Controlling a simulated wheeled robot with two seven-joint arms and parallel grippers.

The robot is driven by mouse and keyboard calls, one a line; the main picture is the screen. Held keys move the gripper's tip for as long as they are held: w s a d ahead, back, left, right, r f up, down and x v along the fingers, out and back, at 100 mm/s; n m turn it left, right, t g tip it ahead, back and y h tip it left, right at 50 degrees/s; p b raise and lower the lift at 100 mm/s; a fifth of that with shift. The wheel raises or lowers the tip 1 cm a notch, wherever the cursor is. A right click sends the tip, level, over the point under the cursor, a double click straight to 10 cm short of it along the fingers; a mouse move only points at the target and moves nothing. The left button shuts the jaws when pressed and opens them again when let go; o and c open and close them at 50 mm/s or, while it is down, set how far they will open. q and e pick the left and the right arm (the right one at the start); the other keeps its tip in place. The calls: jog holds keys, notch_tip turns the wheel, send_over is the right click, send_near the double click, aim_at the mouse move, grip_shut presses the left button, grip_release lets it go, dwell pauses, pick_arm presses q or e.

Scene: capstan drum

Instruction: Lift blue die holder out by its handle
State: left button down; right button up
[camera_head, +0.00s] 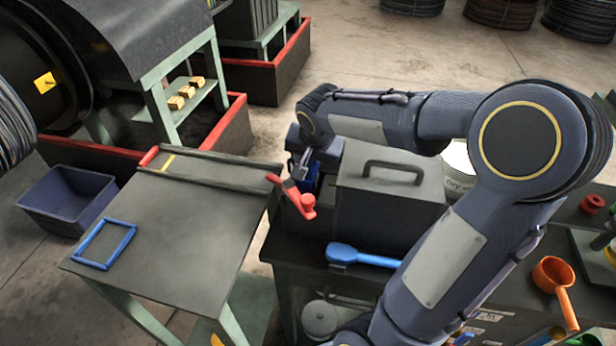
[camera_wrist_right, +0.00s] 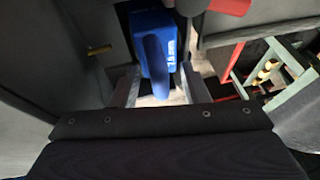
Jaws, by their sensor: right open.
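The blue die holder (camera_head: 311,178) shows as a small blue patch in the head view, beside the left face of the grey box and partly hidden by my right gripper. In the right wrist view the blue die holder (camera_wrist_right: 150,27) is close, with white lettering on its side. Its rounded blue handle (camera_wrist_right: 156,66) points toward me, between the two fingers of my right gripper (camera_wrist_right: 158,88). The fingers are apart; I cannot tell whether either touches the handle. In the head view my right gripper (camera_head: 298,168) reaches down at the holder. My left gripper is not in view.
A grey box (camera_head: 355,205) with a black top handle stands right of the holder. A red lever (camera_head: 296,195) lies close in front. A blue scoop (camera_head: 362,257) and orange ladle (camera_head: 556,280) are on the dark bench. A green-legged table (camera_head: 170,230) is left.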

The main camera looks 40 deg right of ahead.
jog(key=shift+c, duration=0.3)
grip_shut()
jog(key=shift+r, duration=0.15)
jog(key=shift+r, duration=0.1)
